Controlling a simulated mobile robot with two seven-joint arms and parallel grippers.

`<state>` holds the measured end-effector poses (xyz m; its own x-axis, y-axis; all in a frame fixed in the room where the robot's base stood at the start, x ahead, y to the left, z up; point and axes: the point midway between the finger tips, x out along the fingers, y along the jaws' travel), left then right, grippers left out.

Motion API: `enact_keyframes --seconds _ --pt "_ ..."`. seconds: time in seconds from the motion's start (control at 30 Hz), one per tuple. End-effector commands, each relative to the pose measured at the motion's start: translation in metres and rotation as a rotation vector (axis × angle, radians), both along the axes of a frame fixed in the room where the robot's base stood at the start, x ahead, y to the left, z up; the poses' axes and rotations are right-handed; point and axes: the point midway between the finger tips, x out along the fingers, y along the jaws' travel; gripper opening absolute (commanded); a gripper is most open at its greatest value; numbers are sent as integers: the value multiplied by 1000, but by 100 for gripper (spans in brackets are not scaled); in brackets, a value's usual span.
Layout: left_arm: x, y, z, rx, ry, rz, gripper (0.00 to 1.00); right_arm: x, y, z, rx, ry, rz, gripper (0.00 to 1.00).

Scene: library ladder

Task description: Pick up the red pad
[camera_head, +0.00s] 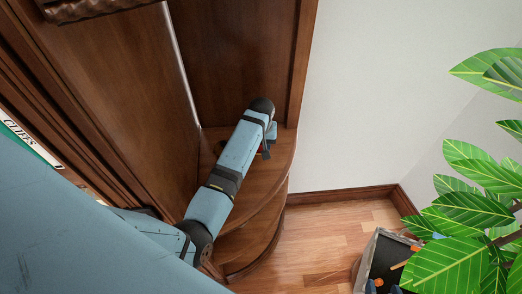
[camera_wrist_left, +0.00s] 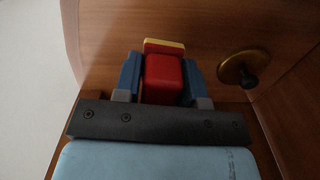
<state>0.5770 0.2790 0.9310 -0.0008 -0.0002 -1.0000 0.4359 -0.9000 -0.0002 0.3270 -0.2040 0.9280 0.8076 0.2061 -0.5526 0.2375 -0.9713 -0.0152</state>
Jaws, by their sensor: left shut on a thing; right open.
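The red pad (camera_wrist_left: 163,78) is a small red block in the left wrist view, sitting between the two blue fingers of my left gripper (camera_wrist_left: 162,84). A red piece with a yellow edge (camera_wrist_left: 164,46) shows just beyond it; I cannot tell whether it is part of the pad. My left gripper is shut on the pad. In the head view my left arm reaches over a curved wooden shelf (camera_head: 268,178), and its wrist hides most of the gripper (camera_head: 267,150) and pad. My right gripper is not in view.
A round brass knob (camera_wrist_left: 244,70) is right of the fingers in the left wrist view. Wooden panels (camera_head: 235,60) stand behind and left of the shelf. A grey box (camera_head: 382,255) and a leafy plant (camera_head: 465,220) are at the right. Bare floor (camera_head: 310,235) lies between.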

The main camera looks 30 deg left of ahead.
Motion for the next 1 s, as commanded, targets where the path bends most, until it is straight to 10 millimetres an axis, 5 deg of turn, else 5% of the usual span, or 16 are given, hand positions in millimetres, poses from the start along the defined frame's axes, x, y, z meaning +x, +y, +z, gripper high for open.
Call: enact_keyframes --seconds 0.3,0.6,1.0 --pt "1 0 84 -1 -6 0 14 -3 -2 -7 -15 -3 20 57" --pt "0 0 142 -1 -2 0 14 -4 0 -3 -9 1 18 57" --pt "0 0 157 0 -1 0 14 2 1 2 5 -4 -4 57"
